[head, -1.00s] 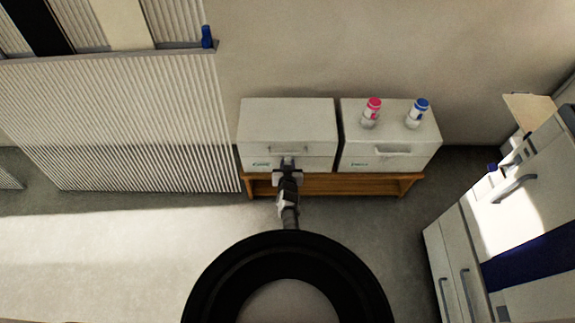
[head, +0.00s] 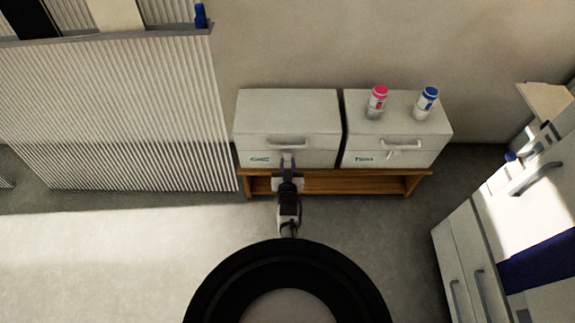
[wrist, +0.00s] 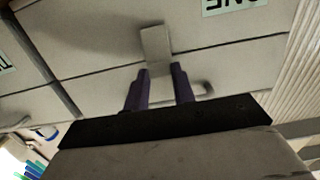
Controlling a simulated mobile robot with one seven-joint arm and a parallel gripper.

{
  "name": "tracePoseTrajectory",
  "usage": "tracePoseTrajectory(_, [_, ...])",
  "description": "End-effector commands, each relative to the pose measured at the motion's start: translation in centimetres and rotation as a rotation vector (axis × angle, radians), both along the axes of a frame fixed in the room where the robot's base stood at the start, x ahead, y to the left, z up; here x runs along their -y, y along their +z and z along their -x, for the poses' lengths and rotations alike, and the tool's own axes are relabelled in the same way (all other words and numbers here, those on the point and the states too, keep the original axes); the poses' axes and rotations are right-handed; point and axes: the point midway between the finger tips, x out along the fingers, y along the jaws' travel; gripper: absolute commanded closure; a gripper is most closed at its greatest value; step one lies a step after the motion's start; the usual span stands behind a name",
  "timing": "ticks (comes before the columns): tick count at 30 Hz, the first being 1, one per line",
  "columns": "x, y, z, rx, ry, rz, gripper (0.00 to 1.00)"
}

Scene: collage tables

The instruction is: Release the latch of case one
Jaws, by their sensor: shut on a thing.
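Case one (head: 310,110) is the left white case on a wooden bench, with a grey handle (head: 288,143) on its lid front. It also shows in the wrist view (wrist: 95,25), upside down, with part of its label (wrist: 235,4) reading "ONE". Its latch (wrist: 154,42) is a pale flat tab on the front at the lid seam. My gripper (wrist: 160,76) has its two purple fingers on either side of the latch's end and is shut on it. In the head view my gripper (head: 288,166) is at the case's front, hiding part of the latch.
Case two (head: 355,142) stands just right of case one, with red-capped (head: 377,102) and blue-capped (head: 426,103) bottles on its lid. The wooden bench (head: 335,186) is under both. A corrugated panel (head: 110,120) stands left. A white cabinet (head: 470,250) is at right.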

Motion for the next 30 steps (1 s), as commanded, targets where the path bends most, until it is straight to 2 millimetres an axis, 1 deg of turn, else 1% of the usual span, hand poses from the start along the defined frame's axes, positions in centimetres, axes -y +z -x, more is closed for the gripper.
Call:
tracePoseTrajectory(2, [0.2, -0.1, 0.0, -0.002, -0.004, -0.001, 0.97])
tracePoseTrajectory(3, [0.2, -0.1, 0.0, -0.002, -0.004, -0.001, 0.72])
tracePoseTrajectory(7, [0.1, -0.1, 0.0, -0.002, -0.003, -0.001, 0.55])
tracePoseTrajectory(8, [0.1, -0.1, 0.0, -0.002, -0.002, -0.001, 0.53])
tracePoseTrajectory(16, [0.0, 0.0, 0.1, -0.001, -0.001, 0.000, 0.53])
tracePoseTrajectory(20, [0.1, 0.1, 0.6, -0.002, -0.003, 0.000, 0.53])
tracePoseTrajectory(26, [0.0, 0.6, 3.0, -0.004, -0.004, -0.001, 0.53])
tracePoseTrajectory(30, [0.0, 1.1, 5.5, -0.004, -0.004, -0.001, 0.53])
